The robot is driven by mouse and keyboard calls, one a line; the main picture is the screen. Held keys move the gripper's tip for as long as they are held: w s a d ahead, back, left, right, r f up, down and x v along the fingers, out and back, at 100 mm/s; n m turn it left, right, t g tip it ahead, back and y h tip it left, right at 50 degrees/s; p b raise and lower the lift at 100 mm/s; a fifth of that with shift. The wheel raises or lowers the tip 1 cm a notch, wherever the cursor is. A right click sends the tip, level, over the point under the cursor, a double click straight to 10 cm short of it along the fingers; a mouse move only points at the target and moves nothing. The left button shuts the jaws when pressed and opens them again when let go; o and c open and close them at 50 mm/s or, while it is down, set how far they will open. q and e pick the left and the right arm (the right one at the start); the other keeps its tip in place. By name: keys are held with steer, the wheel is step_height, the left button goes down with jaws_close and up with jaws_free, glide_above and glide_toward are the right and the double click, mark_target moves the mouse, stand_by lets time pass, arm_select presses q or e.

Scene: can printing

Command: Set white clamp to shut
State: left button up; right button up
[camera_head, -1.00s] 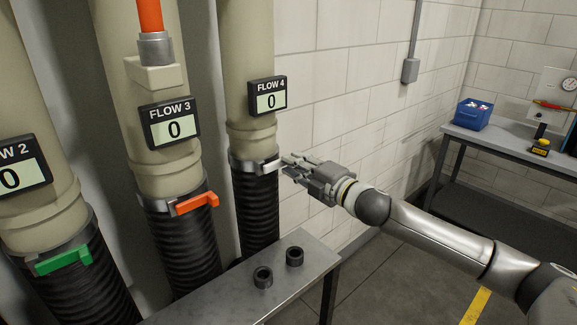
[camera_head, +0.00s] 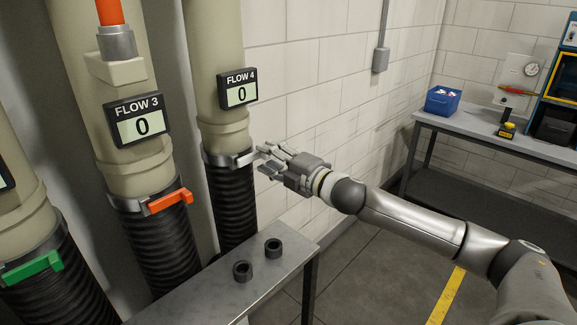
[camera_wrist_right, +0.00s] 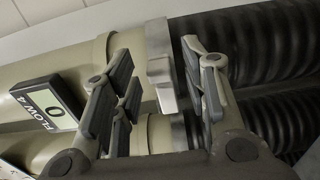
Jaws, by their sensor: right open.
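The white clamp (camera_head: 240,159) is a pale lever on a metal band around the rightmost pipe, under the FLOW 4 display (camera_head: 238,88). Its lever sticks out to the right, toward my right gripper (camera_head: 268,160). The gripper is open, with its fingertips right at the lever's end. In the right wrist view, the white clamp (camera_wrist_right: 161,85) lies between the spread fingers of my right gripper (camera_wrist_right: 160,85). I cannot tell whether a finger touches it. My left gripper is not in view.
An orange clamp (camera_head: 168,201) and a green clamp (camera_head: 30,268) sit on the pipes to the left. A metal bench (camera_head: 200,295) with two dark rings (camera_head: 273,248) stands below. A blue bin (camera_head: 443,101) is on the far table.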

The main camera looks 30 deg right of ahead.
steer(key=shift+s+d+f, duration=0.1)
steer(key=shift+s+d, duration=0.15)
steer(key=shift+s, duration=0.45)
steer(key=v, duration=1)
stand_by(0.6)
